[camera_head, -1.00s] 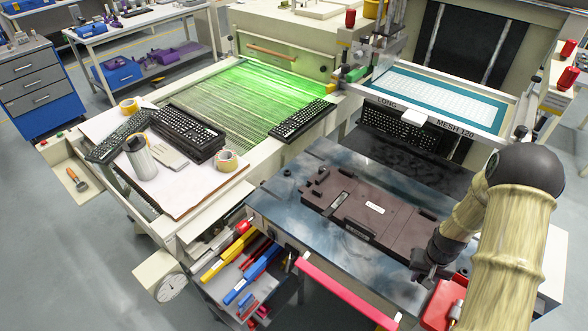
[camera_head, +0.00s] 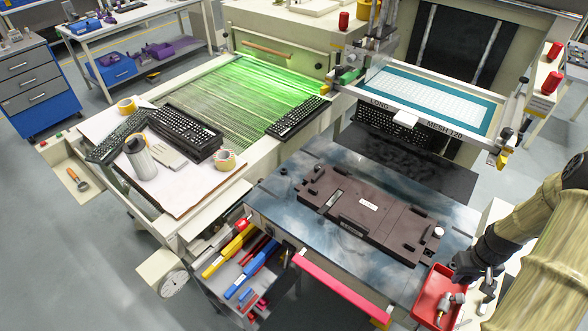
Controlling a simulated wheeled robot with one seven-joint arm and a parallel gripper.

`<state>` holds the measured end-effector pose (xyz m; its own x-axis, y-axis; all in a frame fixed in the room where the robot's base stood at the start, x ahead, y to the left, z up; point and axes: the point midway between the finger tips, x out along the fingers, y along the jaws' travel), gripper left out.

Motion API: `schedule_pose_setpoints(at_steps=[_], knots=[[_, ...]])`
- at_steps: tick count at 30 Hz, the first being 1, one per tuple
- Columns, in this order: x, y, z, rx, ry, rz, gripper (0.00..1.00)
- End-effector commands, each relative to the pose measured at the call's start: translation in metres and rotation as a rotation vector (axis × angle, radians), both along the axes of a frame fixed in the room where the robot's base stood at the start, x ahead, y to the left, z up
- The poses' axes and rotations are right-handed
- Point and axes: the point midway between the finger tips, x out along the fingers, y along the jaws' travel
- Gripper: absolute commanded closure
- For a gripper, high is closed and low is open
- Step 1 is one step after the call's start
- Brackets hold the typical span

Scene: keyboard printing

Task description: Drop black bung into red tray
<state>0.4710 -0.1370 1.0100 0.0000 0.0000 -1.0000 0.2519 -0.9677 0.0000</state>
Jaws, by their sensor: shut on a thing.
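The red tray (camera_head: 431,296) sits at the lower right, beside the front right corner of the blue-grey table. A metal fitting with a rounded end (camera_head: 452,304) lies in it. My gripper (camera_head: 487,281) is just right of the tray, near its right rim, pointing down. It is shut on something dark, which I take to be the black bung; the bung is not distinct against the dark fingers. A small black piece (camera_head: 283,171) stands on the table's far left corner.
A brown fixture (camera_head: 368,214) lies on the table (camera_head: 300,226), with a small white knob (camera_head: 438,231) at its right end. A pink bar (camera_head: 340,287) runs along the front edge. The screen frame (camera_head: 440,98) stands behind.

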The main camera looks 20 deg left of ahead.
Motion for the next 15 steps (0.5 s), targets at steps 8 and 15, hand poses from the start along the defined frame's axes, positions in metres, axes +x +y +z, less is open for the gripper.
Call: schedule_pose_setpoints(at_steps=[8,15], knots=[[0.000,0.000,-0.035,0.000,0.000,0.000,1.00],[0.000,0.001,-0.053,0.000,-0.001,0.000,1.00]])
